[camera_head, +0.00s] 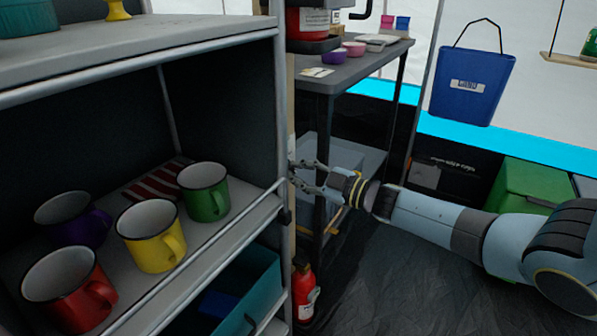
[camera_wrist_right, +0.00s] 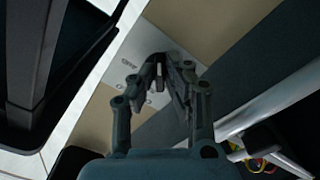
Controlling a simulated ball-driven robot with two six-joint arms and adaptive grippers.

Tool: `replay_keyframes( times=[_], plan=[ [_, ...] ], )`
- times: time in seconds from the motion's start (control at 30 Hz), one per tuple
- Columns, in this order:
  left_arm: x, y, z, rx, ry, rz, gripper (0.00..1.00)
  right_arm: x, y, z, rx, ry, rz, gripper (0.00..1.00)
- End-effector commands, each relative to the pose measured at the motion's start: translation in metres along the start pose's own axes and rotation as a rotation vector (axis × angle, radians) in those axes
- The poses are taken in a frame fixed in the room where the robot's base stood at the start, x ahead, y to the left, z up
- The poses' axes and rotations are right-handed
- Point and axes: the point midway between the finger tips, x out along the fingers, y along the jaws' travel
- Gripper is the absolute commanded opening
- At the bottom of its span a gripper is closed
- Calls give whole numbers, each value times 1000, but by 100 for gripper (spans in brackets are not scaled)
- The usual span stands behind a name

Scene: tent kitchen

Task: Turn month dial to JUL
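A pale plate with small dark lettering (camera_wrist_right: 112,72) is fixed to a light wooden post in the right wrist view. The lettering is too small to read surely. The month dial itself I cannot make out; my fingers cover part of the plate. My right gripper (camera_head: 294,173) reaches left to the post beside the shelf. Its two fingers are parted, with the tips at or very near the plate. In the right wrist view the fingertips (camera_wrist_right: 166,76) lie over the plate's right part. Whether they touch anything is hidden. My left gripper is not in view.
A metal shelf (camera_head: 224,38) on the left holds red, purple, yellow and green mugs (camera_head: 204,192). A dark table (camera_head: 350,70) with small bowls stands behind the post. A fire extinguisher (camera_head: 304,292) stands below my right gripper. The dark floor (camera_head: 400,285) is clear.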

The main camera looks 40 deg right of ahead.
Motion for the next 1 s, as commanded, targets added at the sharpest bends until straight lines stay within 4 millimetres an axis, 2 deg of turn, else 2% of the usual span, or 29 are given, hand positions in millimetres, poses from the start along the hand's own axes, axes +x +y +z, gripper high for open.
replay_keyframes(
  times=[0.03, 0.13, 0.47, 0.57, 0.8, 1.0],
  plan=[
    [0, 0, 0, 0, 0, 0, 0, -1, -1, 1, 0, -3, -2, 19],
    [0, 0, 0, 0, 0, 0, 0, -1, -1, 1, 0, -1, -1, 33],
    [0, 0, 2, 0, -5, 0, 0, -4, 0, 0, -1, 0, 0, 33],
    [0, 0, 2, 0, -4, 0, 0, -17, -1, 1, -3, -2, -2, 33],
    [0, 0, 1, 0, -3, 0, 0, -71, -1, 1, -2, -3, -5, 33],
    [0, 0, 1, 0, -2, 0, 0, -106, -1, 1, 0, -1, -3, 33]
  ],
)
